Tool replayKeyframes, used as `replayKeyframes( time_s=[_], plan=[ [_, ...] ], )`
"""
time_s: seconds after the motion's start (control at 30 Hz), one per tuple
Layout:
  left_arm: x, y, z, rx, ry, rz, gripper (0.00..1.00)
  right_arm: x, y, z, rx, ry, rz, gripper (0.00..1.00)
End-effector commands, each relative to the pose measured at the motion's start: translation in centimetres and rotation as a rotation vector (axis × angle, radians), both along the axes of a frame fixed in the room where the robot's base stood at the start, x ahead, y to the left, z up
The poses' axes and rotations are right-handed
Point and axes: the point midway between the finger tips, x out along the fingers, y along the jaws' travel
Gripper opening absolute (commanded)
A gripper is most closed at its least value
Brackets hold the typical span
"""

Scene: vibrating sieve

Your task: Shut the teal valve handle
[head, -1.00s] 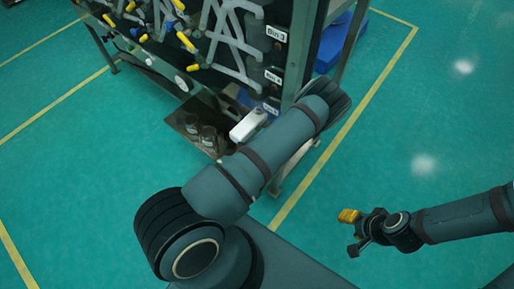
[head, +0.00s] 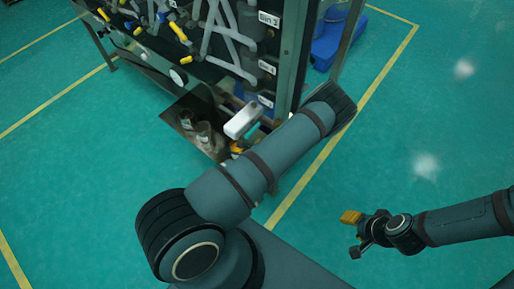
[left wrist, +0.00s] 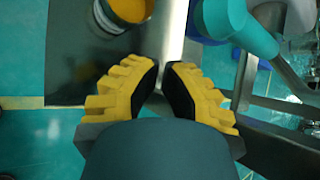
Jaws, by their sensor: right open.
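The teal valve handle (left wrist: 240,22) is at the upper right of the left wrist view, beyond and to the right of my left fingertips. A small teal part (head: 252,131) shows below a white box in the head view, partly hidden by my left arm. My left gripper (left wrist: 161,68) has yellow fingers with black pads, with a narrow empty gap between them. It is apart from the handle. In the head view only a bit of orange-yellow shows past the forearm. My right gripper (head: 350,234) is open and empty over the floor at the right.
The sieve rack (head: 285,80) has bin labels and yellow-handled valves. The white box (head: 243,120) juts from its lower corner. Jars (head: 204,131) stand on a low tray; a yellow-filled container (left wrist: 127,9) is near my left fingers. A blue object (head: 325,45) lies behind. Floor at right is clear.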

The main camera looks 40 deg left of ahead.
Motion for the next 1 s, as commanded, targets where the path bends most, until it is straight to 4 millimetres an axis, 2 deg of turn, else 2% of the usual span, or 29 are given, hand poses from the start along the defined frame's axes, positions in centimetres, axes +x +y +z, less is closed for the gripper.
replayKeyframes(
  time_s=[0.03,0.1,0.4,0.6,1.0],
  plan=[
    [-0.2,-1.1,1.9,0.000,-0.002,-0.006,0.00,-0.1,0.1,1.0,0.001,0.001,0.002,0.47],
    [-0.6,-2.0,3.3,-0.001,-0.003,-0.007,0.00,-0.1,0.1,1.6,0.002,0.002,0.003,0.47],
    [-2.0,-4.7,7.0,-0.002,-0.003,-0.005,0.00,-0.4,0.2,2.7,0.004,0.008,0.005,0.47],
    [-2.4,-5.3,7.8,-0.003,-0.003,-0.004,0.00,-0.5,0.2,2.8,0.003,0.010,0.005,0.47],
    [-2.4,-5.3,7.7,-0.003,-0.002,-0.003,0.00,-0.5,0.2,2.8,0.004,0.009,0.005,0.47]
  ],
)
